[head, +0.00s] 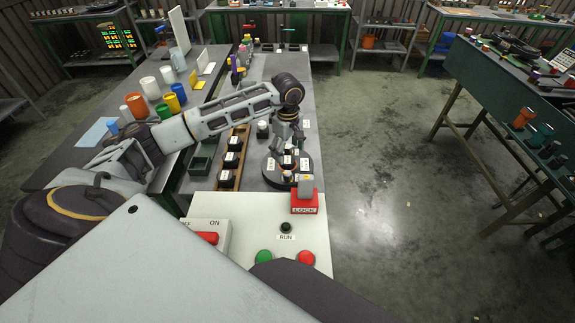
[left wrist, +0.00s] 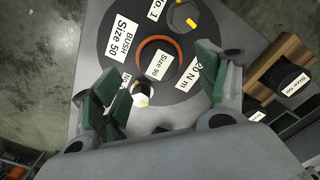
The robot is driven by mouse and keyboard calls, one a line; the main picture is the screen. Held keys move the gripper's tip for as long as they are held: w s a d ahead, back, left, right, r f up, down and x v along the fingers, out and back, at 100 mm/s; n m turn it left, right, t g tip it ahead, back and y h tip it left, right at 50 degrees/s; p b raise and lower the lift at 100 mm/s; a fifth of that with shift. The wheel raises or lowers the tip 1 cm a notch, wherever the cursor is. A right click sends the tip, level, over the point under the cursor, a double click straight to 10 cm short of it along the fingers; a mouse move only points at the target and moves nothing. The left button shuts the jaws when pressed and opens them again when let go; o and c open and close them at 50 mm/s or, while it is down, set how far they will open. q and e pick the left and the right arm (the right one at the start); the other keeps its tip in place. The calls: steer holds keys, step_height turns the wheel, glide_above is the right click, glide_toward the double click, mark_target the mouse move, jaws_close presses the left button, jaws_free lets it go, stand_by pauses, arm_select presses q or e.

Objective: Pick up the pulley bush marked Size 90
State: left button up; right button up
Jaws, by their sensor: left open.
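A label reading Size 90 (left wrist: 164,65) sits inside an orange-brown ring on a dark round disc (left wrist: 188,112) in the left wrist view. My left gripper (head: 287,143) is open above the disc. In the left wrist view its green-padded fingers (left wrist: 163,76) stand on either side of the Size 90 label, with nothing held. My right gripper is not in view.
A wooden rack (head: 244,128) with several dark labelled pieces (head: 231,160) stands left of the disc. A control panel with a red LOCK block (head: 305,203) stands in front.

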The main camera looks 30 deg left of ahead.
mark_target(288, 160)
arm_select(q)
steer(key=shift+w+a+f+p, duration=0.1)
steer(key=shift+f+p, duration=0.45)
steer(key=shift+f, duration=2)
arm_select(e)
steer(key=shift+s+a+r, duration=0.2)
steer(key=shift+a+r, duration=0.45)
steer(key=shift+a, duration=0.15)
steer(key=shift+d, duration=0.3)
arm_select(q)
steer(key=c, duration=0.5)
steer(key=shift+r, duration=0.1)
steer(key=c, duration=1.1)
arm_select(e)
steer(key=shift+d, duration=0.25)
arm_select(q)
steer(key=shift+r, duration=0.1)
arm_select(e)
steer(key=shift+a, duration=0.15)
